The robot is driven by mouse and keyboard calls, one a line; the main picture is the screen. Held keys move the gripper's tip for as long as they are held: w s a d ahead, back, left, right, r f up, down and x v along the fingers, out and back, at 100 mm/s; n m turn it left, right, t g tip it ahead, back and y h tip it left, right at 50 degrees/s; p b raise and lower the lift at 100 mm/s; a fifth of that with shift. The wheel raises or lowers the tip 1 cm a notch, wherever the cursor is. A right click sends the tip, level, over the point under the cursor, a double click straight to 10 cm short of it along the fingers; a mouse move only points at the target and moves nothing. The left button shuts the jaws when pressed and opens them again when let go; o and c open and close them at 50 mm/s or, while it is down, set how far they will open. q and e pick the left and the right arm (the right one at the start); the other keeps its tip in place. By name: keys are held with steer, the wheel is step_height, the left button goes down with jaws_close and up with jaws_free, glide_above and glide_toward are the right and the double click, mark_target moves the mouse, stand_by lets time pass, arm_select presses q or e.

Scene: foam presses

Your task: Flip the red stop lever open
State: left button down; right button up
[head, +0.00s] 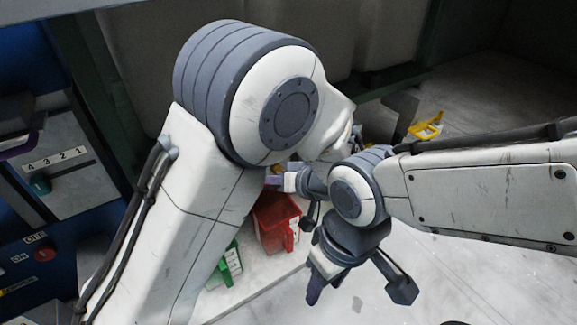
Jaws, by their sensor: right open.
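I cannot make out a red stop lever for certain. A small red knob (44,254) shows on the dark blue panel at the lower left, near the ON and OFF labels; I cannot tell whether it is the lever. My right gripper (358,290) points down over the pale floor, right of the red bin, with its fingers apart and nothing between them. My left gripper (291,202) is partly hidden behind my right wrist, above the red bin; its fingers look apart. Both grippers are far from the red knob.
A red bin (272,226) and a green bin (226,268) stand on a white surface below my arms. A numbered panel (60,160) with a teal knob (40,185) is at the left. A yellow object (427,127) lies at the back right. Pale floor at the lower right is mostly clear.

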arm_select(q)
steer(key=f+b, duration=0.1)
steer(key=s+a+f+b, duration=0.1)
steer(key=b, duration=0.1)
steer(key=shift+a+f, duration=0.15)
steer(key=shift+f, duration=0.15)
stand_by(0.7)
